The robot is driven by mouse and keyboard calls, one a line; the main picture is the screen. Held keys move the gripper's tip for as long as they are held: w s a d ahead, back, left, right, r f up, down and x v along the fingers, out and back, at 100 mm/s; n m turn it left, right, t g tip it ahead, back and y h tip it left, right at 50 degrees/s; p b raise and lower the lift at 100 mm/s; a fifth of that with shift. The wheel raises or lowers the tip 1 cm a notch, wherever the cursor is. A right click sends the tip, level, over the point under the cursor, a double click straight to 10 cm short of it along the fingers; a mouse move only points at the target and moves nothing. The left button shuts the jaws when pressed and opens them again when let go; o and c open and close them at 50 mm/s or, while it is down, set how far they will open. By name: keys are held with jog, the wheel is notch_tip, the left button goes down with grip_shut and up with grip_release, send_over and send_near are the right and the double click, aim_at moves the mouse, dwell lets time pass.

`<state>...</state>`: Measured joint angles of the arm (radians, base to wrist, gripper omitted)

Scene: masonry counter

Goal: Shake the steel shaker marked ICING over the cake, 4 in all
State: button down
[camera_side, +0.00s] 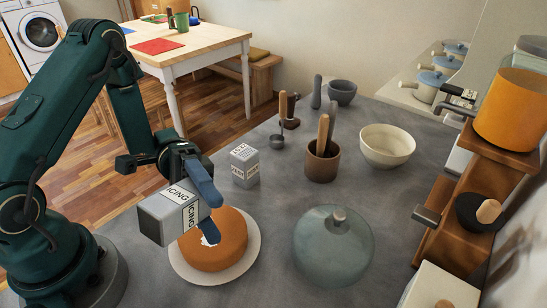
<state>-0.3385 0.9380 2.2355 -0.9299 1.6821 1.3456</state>
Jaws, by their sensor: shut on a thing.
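My gripper (205,208) is shut on the steel shaker marked ICING (171,214). The shaker is tilted onto its side, held above the left part of the cake. The orange-brown cake (229,240) sits on a round cream plate (243,269). A small white patch (209,232) shows on the cake top beside the blue fingers. Part of the cake is hidden behind the gripper and shaker. A second, similar steel shaker (244,166) with a label too small to read surely stands upright behind the cake.
A glass dome (333,250) stands right of the cake. Behind it are a brown pot with wooden tools (322,164), a cream bowl (387,147), a small scoop (277,141) and a grey mortar (342,91). Bare counter lies between the cake and the pot.

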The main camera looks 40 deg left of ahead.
aim_at(227, 234)
jog(key=shift+w+a, duration=0.4)
jog(key=shift+w, duration=0.4)
jog(key=shift+w+a, duration=0.4)
jog(key=shift+w, duration=0.4)
jog(key=shift+f, duration=1.5)
notch_tip(227, 234, up, 3)
jog(key=shift+r, duration=0.1)
